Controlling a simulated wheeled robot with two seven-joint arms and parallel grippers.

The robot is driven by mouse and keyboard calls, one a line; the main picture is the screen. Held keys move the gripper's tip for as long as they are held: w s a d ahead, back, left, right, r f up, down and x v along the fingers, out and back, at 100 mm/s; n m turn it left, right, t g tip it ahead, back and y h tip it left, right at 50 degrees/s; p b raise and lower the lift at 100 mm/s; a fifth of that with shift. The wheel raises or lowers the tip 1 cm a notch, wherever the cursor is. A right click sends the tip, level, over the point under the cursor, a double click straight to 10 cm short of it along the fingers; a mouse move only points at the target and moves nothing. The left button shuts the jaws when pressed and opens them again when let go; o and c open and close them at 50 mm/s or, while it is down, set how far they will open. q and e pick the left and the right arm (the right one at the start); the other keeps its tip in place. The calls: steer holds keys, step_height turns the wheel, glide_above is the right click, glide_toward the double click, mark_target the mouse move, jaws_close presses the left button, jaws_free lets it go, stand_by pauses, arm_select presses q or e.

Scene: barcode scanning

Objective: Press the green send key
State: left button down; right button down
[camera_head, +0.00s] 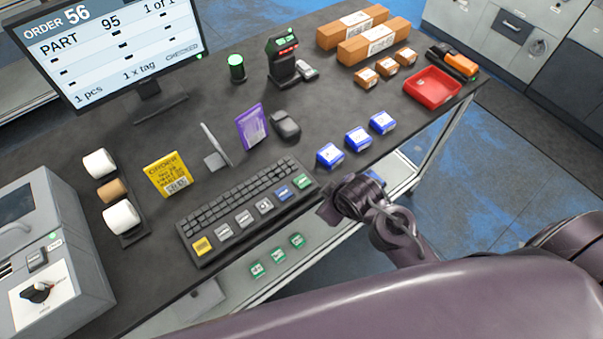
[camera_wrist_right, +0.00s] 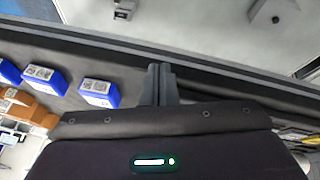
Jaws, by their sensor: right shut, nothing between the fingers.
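The black keyboard (camera_head: 238,200) lies near the front edge of the dark table. Its front row has large coloured keys, with a yellow key (camera_head: 202,245) at the left end, grey keys, a blue key (camera_head: 283,194) and the green key (camera_head: 303,182) at the right end. My right gripper (camera_head: 327,211) is shut and empty, just right of and in front of the green key, apart from it in the picture. My left gripper is not in view.
Blue boxes (camera_head: 358,139) stand right of the keyboard; blue boxes (camera_wrist_right: 97,92) also show in the right wrist view. A mouse (camera_head: 286,125), purple packet (camera_head: 251,127) and yellow packet (camera_head: 168,174) sit behind the keyboard. A red tray (camera_head: 432,87) is farther right. The monitor (camera_head: 110,45) reads ORDER 56.

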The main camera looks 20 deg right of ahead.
mark_target(307, 182)
steer(key=w+r+n+t, duration=0.1)
steer(key=w+r+n, duration=0.1)
steer(key=w+a+r+n, duration=0.1)
steer(key=w+r+n, duration=0.1)
steer(key=n, duration=0.1)
steer(key=w+a+r+n+t+y, duration=0.1)
steer(key=w+r+n, duration=0.1)
steer(key=shift+a+n+t, duration=0.2)
steer(key=shift+n+t, duration=0.1)
steer(key=r+n, duration=0.1)
steer(key=n, duration=0.1)
steer(key=w+a+n+y, duration=0.1)
steer(key=w+r+n+y, duration=0.1)
steer(key=n, duration=0.1)
steer(key=shift+w+a+r+n+t, duration=0.1)
steer(key=shift+a+r+n+t, duration=0.2)
steer(key=shift+a+t, duration=0.1)
steer(key=r+n+g+y, duration=0.1)
steer(key=n, duration=0.5)
steer(key=s+r+n+g+y, duration=0.1)
steer(key=n, duration=0.5)
steer(key=r+n+g+y, duration=0.1)
steer(key=n+y, duration=0.1)
steer(key=n, duration=0.4)
steer(key=shift+s+d+r+g+p, duration=0.15)
steer(key=shift+d+r+g+p, duration=0.15)
steer(key=shift+r+p, duration=0.1)
steer(key=shift+a, duration=0.1)
steer(key=shift+f, duration=0.1)
